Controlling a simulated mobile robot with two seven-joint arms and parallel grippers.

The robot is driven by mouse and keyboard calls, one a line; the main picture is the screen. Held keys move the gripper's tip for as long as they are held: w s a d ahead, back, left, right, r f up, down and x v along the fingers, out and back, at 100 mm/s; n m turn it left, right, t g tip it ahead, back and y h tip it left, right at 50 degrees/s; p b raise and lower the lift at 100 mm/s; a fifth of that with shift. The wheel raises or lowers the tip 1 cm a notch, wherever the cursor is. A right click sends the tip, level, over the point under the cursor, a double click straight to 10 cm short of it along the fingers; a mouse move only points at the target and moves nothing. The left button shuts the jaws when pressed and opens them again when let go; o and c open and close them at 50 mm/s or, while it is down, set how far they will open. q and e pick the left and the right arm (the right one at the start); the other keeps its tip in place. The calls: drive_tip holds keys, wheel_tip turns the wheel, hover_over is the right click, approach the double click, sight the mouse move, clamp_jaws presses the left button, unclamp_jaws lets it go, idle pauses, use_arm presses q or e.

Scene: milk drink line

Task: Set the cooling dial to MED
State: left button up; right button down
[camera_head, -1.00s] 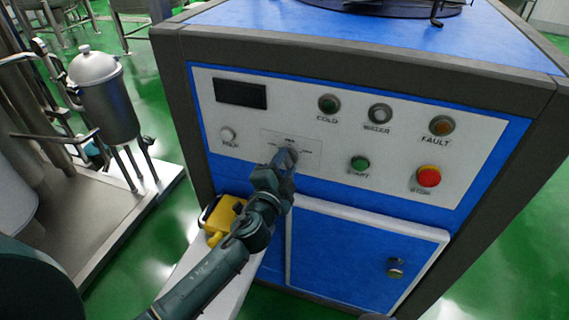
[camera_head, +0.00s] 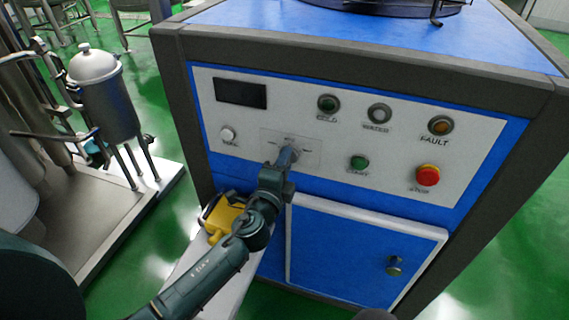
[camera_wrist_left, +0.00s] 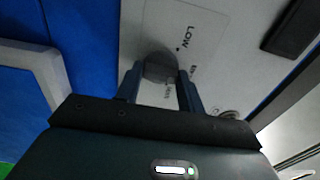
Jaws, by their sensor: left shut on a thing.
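The cooling dial (camera_wrist_left: 161,68) is a grey knob on the label plate of the cabinet's white control panel. In the left wrist view it sits between the two fingers of my left gripper (camera_wrist_left: 160,88), which is shut on it. The word LOW shows on the plate; the other labels are partly hidden or too small to read. In the head view my left gripper (camera_head: 285,163) reaches the panel from below and hides most of the dial. Where the dial's pointer stands cannot be told.
The panel (camera_head: 320,185) also carries a dark display (camera_head: 240,93), a white button (camera_head: 227,134), a green button (camera_head: 359,162), a red button (camera_head: 428,175) and several lamps above. A yellow object (camera_head: 222,216) lies on a pale surface below. A metal vessel (camera_head: 103,95) stands left.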

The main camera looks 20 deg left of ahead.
use_arm(q)
drive_tip(key=shift+r, duration=0.2)
drive_tip(key=o, duration=1)
drive_tip(key=shift+w+f, duration=0.1)
drive_tip(key=shift+f, duration=0.05)
use_arm(e)
drive_tip(key=shift+w, duration=0.1)
use_arm(q)
drive_tip(key=s, duration=0.4)
drive_tip(key=s+b, duration=0.1)
drive_tip(key=s, duration=0.4)
drive_tip(key=s+b, duration=0.1)
drive_tip(key=s, duration=0.3)
drive_tip(key=shift+s+a, duration=0.15)
drive_tip(key=shift+a, duration=0.1)
use_arm(e)
drive_tip(key=shift+w+f, duration=0.1)
drive_tip(key=shift+f, duration=0.35)
drive_tip(key=shift+f, duration=0.1)
